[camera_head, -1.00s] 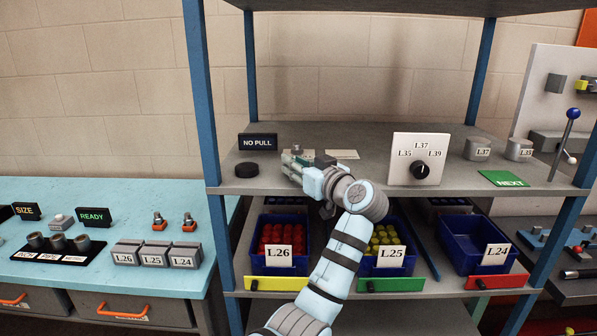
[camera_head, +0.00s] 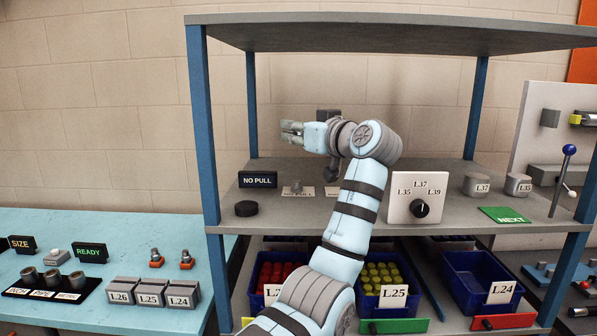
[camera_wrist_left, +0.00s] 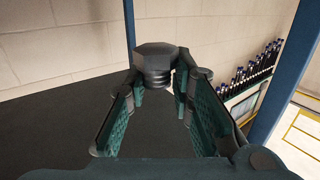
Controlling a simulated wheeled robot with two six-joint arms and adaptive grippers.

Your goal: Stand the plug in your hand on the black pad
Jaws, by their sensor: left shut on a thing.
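My left gripper (camera_head: 287,130) is raised above the upper shelf board, pointing left. In the left wrist view its fingers are shut on a dark plug (camera_wrist_left: 156,62) with a hexagonal head and a ridged shank below it. The plug is held at the fingertips, head up. I cannot make out the plug in the head view. The black pad (camera_head: 246,208), a low round disc, lies on the shelf board, below and to the left of the gripper, with nothing on it. My right gripper is not in view.
A black NO PULL sign (camera_head: 258,179) stands behind the pad. A small grey fitting (camera_head: 297,187) sits by a label to its right. A blue post (camera_head: 204,120) rises at the shelf's left front. A dial box (camera_head: 414,198) stands to the right.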

